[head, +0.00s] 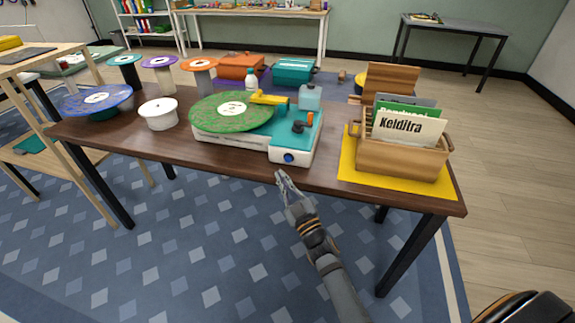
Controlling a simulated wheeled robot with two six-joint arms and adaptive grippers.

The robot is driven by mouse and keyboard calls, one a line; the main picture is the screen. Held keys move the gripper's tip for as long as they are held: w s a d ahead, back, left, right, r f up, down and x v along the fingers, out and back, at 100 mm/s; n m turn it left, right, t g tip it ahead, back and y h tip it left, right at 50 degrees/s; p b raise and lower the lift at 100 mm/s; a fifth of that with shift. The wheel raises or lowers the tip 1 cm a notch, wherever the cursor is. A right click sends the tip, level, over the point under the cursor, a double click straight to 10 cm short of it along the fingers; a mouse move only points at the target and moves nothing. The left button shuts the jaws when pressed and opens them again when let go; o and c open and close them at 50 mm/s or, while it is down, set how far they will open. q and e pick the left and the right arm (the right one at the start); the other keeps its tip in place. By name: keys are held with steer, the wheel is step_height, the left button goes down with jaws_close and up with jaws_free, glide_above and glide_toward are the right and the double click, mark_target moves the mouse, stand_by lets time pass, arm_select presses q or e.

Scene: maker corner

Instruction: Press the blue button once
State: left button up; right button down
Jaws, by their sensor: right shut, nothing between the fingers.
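The blue button (289,157) is a small round knob on the front face of the white and teal record player (232,146). The record player holds a green record (236,112) and stands near the front edge of the brown table. My right gripper (281,175) is shut and empty. In the picture its fingertips show just below and a little left of the blue button, in front of the table edge. I cannot tell the exact gap between them. My left gripper is not in view.
Right of the player, a wooden crate (400,160) of record sleeves stands on a yellow mat (349,168). Left are a white spool (158,114) and a blue disc (97,99). The floor before the table is clear.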

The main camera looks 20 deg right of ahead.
mark_target(288, 159)
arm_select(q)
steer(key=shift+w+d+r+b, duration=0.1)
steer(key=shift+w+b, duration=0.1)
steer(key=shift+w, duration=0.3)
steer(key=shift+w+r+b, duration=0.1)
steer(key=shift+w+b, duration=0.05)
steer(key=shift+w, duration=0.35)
arm_select(e)
steer(key=shift+w+d, duration=0.55)
steer(key=shift+w, duration=0.25)
steer(key=shift+w+d, duration=0.55)
steer(key=shift+w, duration=0.2)
steer(key=shift+w, duration=0.15)
steer(key=shift+w+d, duration=0.2)
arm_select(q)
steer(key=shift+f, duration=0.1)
arm_select(e)
steer(key=shift+w+d, duration=0.3)
steer(key=shift+w, duration=0.15)
steer(key=shift+s+a, duration=0.1)
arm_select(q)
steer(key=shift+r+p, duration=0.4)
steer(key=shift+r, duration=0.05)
arm_select(e)
steer(key=shift+s+a, duration=0.45)
steer(key=shift+s, duration=0.25)
